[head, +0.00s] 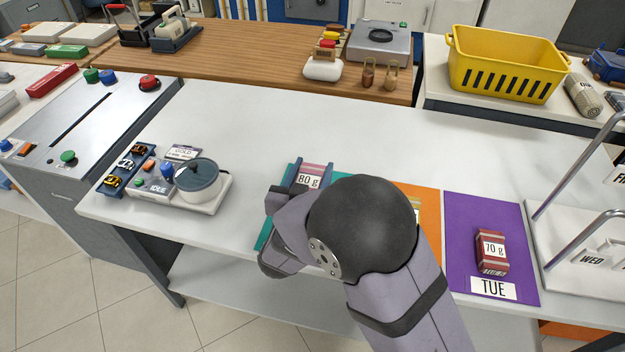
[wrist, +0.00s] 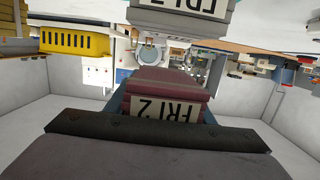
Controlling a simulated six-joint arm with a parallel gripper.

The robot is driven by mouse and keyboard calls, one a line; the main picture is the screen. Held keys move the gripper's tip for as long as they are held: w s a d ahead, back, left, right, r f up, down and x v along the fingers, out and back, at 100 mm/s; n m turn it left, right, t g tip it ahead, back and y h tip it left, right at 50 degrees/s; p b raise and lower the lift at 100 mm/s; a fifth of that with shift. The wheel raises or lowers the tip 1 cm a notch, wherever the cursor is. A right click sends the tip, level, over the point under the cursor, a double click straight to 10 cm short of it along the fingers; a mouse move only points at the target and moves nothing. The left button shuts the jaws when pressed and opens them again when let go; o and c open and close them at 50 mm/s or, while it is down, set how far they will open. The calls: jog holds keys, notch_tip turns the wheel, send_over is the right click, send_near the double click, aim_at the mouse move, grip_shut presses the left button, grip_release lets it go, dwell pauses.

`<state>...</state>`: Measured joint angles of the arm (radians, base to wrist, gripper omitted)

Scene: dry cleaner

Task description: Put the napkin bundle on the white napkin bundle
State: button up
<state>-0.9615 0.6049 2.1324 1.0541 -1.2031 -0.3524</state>
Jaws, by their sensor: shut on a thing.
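The napkin bundle is a pink-mauve block with an "80 g" label in the head view (head: 312,170). It also shows in the wrist view (wrist: 170,83), upside down, with a "FRI 2" label. My gripper (head: 312,178) is shut on it, with a blue finger on each side, over the teal mat (head: 264,236). A whitish block, probably the white napkin bundle (wrist: 185,17), also labelled "FRI 2", shows at the top of the wrist view, apart from the held bundle in the picture. It is not seen in the head view, where my arm hides part of the mats.
An orange mat (head: 430,222) is partly behind my arm. A purple mat (head: 462,225) holds a red "70 g" bundle (head: 491,251). A scale with a pot (head: 198,180) is at left, a metal rack (head: 580,165) at right. The white table (head: 240,125) is clear behind.

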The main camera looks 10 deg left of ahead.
aim_at(312, 180)
jog(key=shift+f, duration=1.75)
jog(key=shift+f, duration=0.2)
jog(key=o, duration=1.1)
jog(key=shift+r, duration=0.1)
jog(key=shift+r, duration=0.15)
jog(key=s, duration=0.4)
jog(key=s+r+b, duration=0.1)
jog(key=s, duration=0.7)
jog(key=shift+r, duration=0.35)
jog(key=shift+w, duration=0.15)
